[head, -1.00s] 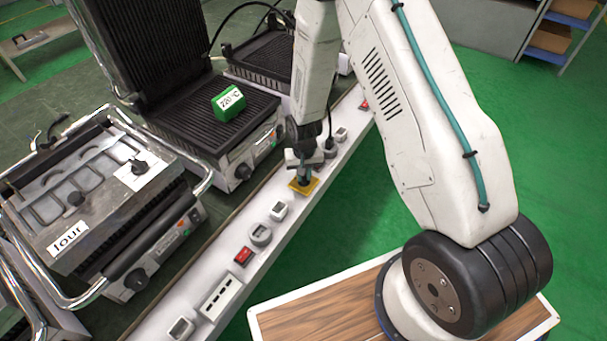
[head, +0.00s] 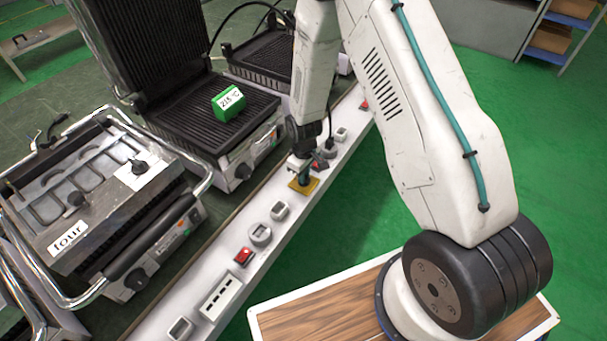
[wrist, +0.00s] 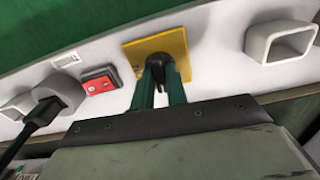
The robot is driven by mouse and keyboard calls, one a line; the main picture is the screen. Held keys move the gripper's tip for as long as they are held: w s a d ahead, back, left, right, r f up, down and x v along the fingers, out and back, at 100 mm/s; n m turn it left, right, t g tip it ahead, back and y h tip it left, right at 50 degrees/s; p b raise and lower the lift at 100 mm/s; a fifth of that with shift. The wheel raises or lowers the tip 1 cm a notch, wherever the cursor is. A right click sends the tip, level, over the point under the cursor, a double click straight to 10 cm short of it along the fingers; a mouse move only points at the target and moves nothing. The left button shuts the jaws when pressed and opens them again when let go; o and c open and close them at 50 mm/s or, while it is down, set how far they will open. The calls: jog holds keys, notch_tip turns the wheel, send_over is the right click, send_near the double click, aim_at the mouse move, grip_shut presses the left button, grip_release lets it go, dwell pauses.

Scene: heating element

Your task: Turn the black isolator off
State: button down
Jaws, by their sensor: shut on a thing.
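The black isolator sits on a yellow plate (head: 296,188) on the white rail, and the plate also shows in the wrist view (wrist: 139,50). My gripper (head: 305,182) points down at this plate. In the wrist view my gripper's two green fingers (wrist: 160,88) are shut on the dark knob of the black isolator (wrist: 157,80). The fingers hide most of the knob, so its exact angle is hard to tell.
The white rail carries red switches (head: 243,256) and white sockets (head: 279,211) near my gripper. Grills (head: 185,110) stand to the left, one bearing a green block (head: 231,102) with a temperature label. A black cable plug (wrist: 45,112) shows in the wrist view. Green floor lies right.

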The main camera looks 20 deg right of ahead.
jog(key=shift+s+n, duration=0.1)
jog(key=shift+n, duration=0.3)
jog(key=c, duration=1.4)
grip_release()
jog(key=shift+r, duration=0.1)
notch_tip(320, 180, up, 8)
jog(key=shift+f, duration=0.15)
